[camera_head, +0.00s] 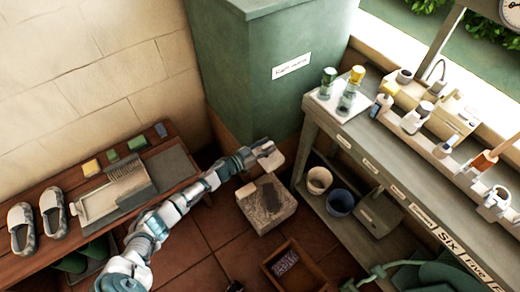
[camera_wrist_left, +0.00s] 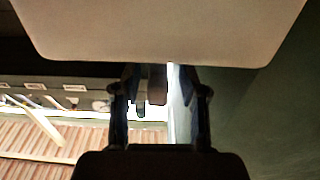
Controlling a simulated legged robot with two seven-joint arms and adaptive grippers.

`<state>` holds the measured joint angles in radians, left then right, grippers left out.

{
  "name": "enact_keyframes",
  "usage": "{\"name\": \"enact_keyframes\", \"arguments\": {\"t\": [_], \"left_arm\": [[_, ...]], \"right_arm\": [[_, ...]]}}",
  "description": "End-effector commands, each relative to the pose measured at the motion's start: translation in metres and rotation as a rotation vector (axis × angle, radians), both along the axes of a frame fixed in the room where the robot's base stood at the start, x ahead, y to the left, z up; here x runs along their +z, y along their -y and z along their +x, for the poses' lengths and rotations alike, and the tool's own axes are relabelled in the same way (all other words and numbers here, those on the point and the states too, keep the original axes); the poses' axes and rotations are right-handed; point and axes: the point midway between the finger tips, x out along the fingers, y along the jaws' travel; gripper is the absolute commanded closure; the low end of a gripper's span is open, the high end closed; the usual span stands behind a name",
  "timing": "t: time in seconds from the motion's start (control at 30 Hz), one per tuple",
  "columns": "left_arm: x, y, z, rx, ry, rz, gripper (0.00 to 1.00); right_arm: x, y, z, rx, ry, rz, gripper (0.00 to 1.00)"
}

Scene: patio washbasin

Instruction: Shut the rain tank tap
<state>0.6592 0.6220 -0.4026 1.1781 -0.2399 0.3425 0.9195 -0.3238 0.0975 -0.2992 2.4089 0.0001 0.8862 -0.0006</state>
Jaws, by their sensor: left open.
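The rain tank (camera_head: 285,95) is a tall green box with a white label, standing in the corner at the top middle of the head view. My left gripper (camera_head: 268,157) is at the foot of its front face, above a stone block. In the left wrist view my left gripper (camera_wrist_left: 160,82) is open, its two dark fingers apart. A small dark piece, perhaps part of the tap, shows between or beyond the fingers; I cannot tell whether they touch it. In the head view I cannot make out the tap.
A stone block (camera_head: 262,206) stands on the tiled floor below the gripper. A wooden bench (camera_head: 180,147) with slippers and a tray is at left. A grey washstand (camera_head: 385,160) with bottles and labels runs along the right. An open wooden crate (camera_head: 272,266) lies in front.

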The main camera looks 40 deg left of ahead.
Motion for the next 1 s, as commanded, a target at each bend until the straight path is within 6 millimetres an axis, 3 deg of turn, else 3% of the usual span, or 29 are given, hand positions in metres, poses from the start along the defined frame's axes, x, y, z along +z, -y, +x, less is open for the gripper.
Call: {"name": "enact_keyframes", "arguments": {"t": [0.5, 0.7, 1.0], "left_arm": [[-0.004, -0.035, -0.094, 0.0, -0.006, -0.001, 0.57], [-0.003, -0.041, -0.107, 0.0, -0.003, 0.0, 0.57], [-0.003, -0.041, -0.107, 0.0, -0.002, 0.0, 0.57]], "right_arm": [[0.0, -0.001, 0.001, 0.002, -0.001, -0.002, 0.13], [0.0, 0.0, 0.001, 0.001, -0.001, -0.001, 0.13], [-0.001, -0.001, 0.003, 0.002, -0.003, -0.002, 0.13]]}}
